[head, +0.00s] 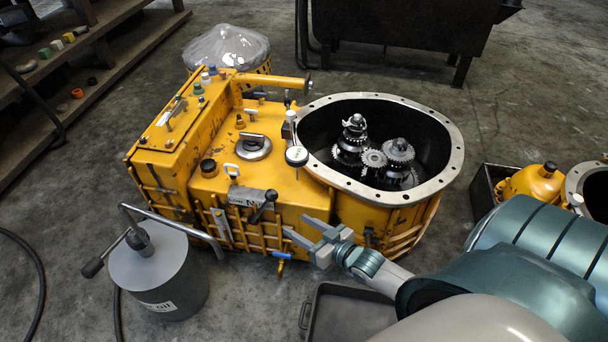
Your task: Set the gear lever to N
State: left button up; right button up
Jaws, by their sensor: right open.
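The yellow transmission housing (285,210) stands on the floor in the middle of the head view. A grey selector plate (240,197) on its front side carries the printed marks "Low" and "N". The dark gear lever (263,206) sits at the right part of this plate and partly covers its marks. I cannot tell for sure which mark it points to. My right gripper (299,227) is open and empty, to the right of the lever and slightly below it in the picture, with its fingers pointing left. It appears apart from the lever. My left gripper is not in view.
A grey oil can (155,275) with a bent handle stands at the front left. A dark tray (345,318) lies below my right gripper. The open round flange (452,170) shows gears (373,158) inside. A blue-handled tap (281,257) sticks out low on the housing.

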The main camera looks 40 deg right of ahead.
pick_arm(q)
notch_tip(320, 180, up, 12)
jog(key=p, duration=1.1)
pick_arm(e)
jog(key=s+a+f+g+h, duration=0.1)
jog(key=s+a+f+g, duration=0.2)
jog(key=s+a+f, duration=0.2)
jog(key=shift+s+a+f+g, duration=0.15)
jog(key=shift+s+f+g, duration=0.2)
jog(key=shift+s, duration=1.4)
jog(key=shift+r, duration=0.15)
